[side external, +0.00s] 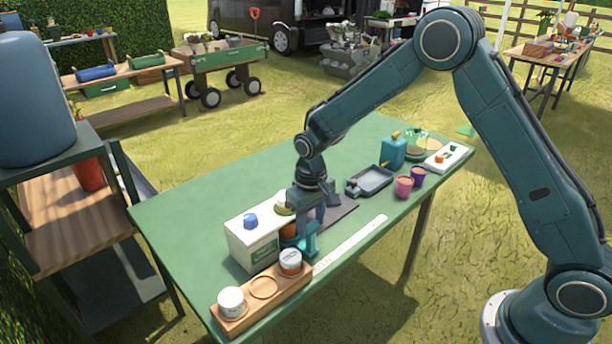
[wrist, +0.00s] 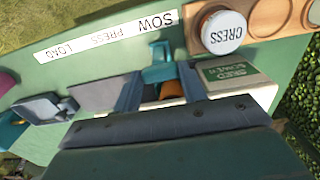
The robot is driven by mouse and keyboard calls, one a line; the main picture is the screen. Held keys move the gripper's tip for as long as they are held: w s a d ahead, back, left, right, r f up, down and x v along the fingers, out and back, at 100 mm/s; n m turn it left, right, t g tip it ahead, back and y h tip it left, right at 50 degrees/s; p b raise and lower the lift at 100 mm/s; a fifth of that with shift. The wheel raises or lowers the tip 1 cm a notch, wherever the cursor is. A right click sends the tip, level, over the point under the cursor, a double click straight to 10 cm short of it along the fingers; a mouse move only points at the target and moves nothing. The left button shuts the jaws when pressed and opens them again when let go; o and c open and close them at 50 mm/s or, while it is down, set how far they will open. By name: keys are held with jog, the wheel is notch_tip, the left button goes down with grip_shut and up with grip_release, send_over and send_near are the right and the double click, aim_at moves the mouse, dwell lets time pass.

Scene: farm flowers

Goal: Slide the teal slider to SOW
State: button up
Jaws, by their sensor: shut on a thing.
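The teal slider (side external: 309,243) is at the near front corner of a white seed box (side external: 252,247). In the wrist view the slider (wrist: 159,65) shows between my two fingers, level with the word SOW. The white label strip (wrist: 85,41) reads SOW, PRESS, LOAD, with SOW at the end by the wooden tray. It also shows in the side view (side external: 352,244). My gripper (side external: 310,222) points down beside the box and is shut on the slider. It also shows in the wrist view (wrist: 160,78). My fingers hide part of the slider and its track.
A wooden tray (side external: 253,313) with white-lidded jars stands close to the slider; one lid (wrist: 222,32) reads CRESS. An orange thing (wrist: 171,91) sits behind the slider. A dark tray (side external: 370,181), blue can (side external: 393,152) and cups (side external: 404,187) stand further along the table.

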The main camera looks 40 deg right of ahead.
jog(key=shift+a, duration=0.35)
jog(key=o, duration=1.4)
jog(key=shift+d, duration=0.1)
jog(key=shift+r, duration=0.15)
notch_tip(320, 180, up, 14)
jog(key=shift+f, duration=0.2)
jog(key=shift+r, duration=0.1)
